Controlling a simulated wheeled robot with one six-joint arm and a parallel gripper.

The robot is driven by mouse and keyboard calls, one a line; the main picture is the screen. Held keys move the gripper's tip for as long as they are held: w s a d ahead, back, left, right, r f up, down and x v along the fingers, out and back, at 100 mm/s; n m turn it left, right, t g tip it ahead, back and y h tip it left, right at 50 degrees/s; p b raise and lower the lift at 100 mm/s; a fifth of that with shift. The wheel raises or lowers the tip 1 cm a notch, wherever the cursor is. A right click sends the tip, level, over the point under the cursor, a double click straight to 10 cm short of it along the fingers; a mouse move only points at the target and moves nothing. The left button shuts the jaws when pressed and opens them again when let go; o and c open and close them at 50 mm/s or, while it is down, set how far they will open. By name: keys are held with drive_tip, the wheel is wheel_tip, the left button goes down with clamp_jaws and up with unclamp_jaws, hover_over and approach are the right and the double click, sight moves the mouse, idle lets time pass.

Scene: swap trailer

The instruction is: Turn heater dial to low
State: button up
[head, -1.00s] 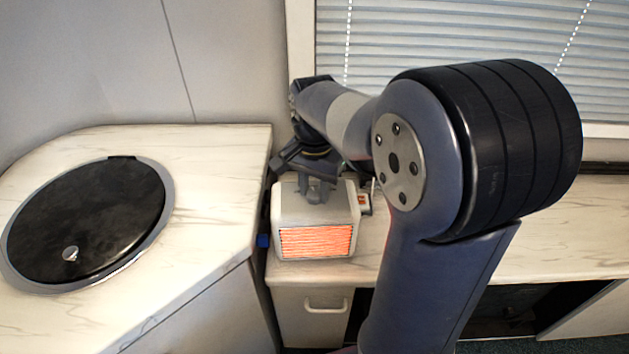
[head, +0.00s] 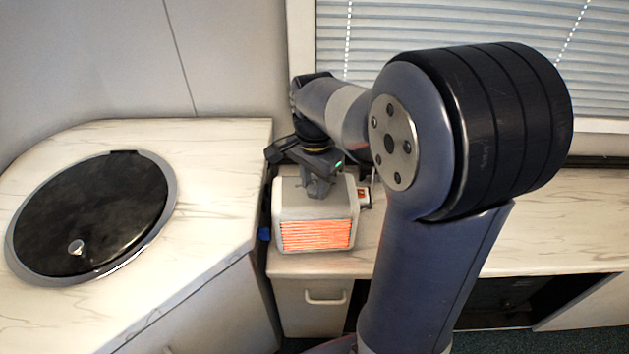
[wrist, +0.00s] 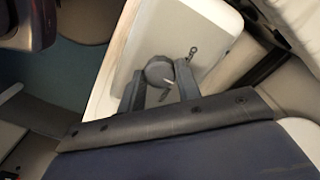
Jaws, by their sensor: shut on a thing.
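The heater (head: 316,214) is a small pale box with a glowing orange grille on its front. It stands on the counter in the middle of the head view. In the wrist view its pale top (wrist: 183,42) carries a round grey dial (wrist: 159,72) with a light mark. My gripper (head: 318,188) points down onto the heater's top. In the wrist view my gripper (wrist: 160,80) has one finger on each side of the dial and is shut on it. The dial is hidden behind the gripper in the head view, and I cannot read its setting.
A white marbled counter (head: 215,175) with a round black lid (head: 95,215) is at the left. A small item with an orange part (head: 363,193) sits right beside the heater. The marbled counter right of my arm (head: 570,225) is clear. Window blinds (head: 455,25) are behind.

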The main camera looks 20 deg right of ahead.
sight(315, 187)
drive_tip(key=o, duration=1)
wheel_tip(315, 187, up, 11)
drive_tip(key=shift+f+p, duration=0.1)
drive_tip(key=shift+p, duration=0.5)
wheel_tip(315, 187, down, 11)
drive_tip(key=shift+r+b, duration=0.1)
drive_tip(key=shift+b, duration=0.6)
